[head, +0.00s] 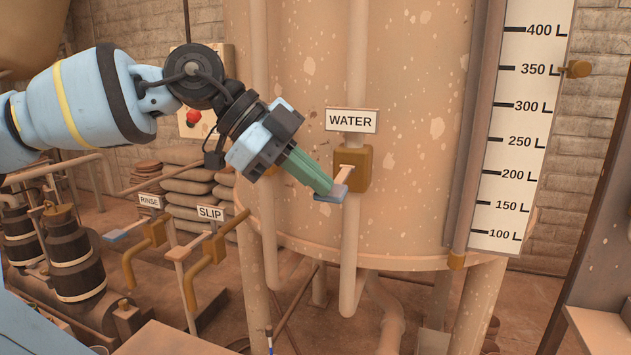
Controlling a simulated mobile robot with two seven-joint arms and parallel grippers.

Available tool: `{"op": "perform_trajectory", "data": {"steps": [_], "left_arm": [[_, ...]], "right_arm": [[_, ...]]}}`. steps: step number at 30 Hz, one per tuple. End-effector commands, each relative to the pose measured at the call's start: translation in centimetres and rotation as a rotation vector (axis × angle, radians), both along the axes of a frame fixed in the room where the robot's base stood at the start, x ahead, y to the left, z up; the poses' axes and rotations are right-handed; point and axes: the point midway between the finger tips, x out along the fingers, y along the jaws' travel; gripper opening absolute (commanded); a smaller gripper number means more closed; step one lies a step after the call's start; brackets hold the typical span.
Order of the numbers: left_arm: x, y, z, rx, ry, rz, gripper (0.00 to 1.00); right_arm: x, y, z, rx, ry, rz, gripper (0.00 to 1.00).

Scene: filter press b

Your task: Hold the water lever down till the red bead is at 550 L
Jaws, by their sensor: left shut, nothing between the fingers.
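The water lever has a blue-grey paddle (336,195) on a short pale arm. The arm comes out of a brass box (362,170) on the tank's pipe, under the WATER sign (351,121). My left gripper (325,188) is shut and empty. Its green fingertips are at the paddle's upper side and appear to touch it; a small gap cannot be ruled out. The white gauge board (519,130) shows marks from 100 L to 400 L. Its top is cut off by the picture, and neither the 550 L mark nor the red bead is in view. My right gripper is not in view.
The big spotted tank (415,120) stands behind the lever. RINSE (149,201) and SLIP (210,213) signs mark other brass valves at the lower left, near dark cans (75,255). A brass knob (577,69) sits at the gauge's right edge. Sacks (187,185) are stacked behind.

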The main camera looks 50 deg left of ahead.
Motion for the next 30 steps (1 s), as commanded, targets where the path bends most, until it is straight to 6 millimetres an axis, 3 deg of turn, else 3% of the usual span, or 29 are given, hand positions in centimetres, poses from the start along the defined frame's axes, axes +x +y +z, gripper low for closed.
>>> {"op": "perform_trajectory", "data": {"steps": [1,7,18,30], "left_arm": [[-0.1,0.3,0.9,-0.002,-0.003,0.0,0.0],[-1.8,1.8,2.6,-0.001,-0.007,0.002,0.0],[-5.3,4.6,6.4,0.0,-0.005,0.002,0.0],[-6.0,5.1,7.0,-0.001,-0.004,-0.001,0.0]], "right_arm": [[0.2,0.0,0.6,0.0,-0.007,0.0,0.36],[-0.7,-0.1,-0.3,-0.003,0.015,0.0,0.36],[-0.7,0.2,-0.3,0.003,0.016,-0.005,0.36],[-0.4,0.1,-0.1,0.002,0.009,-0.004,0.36]]}}
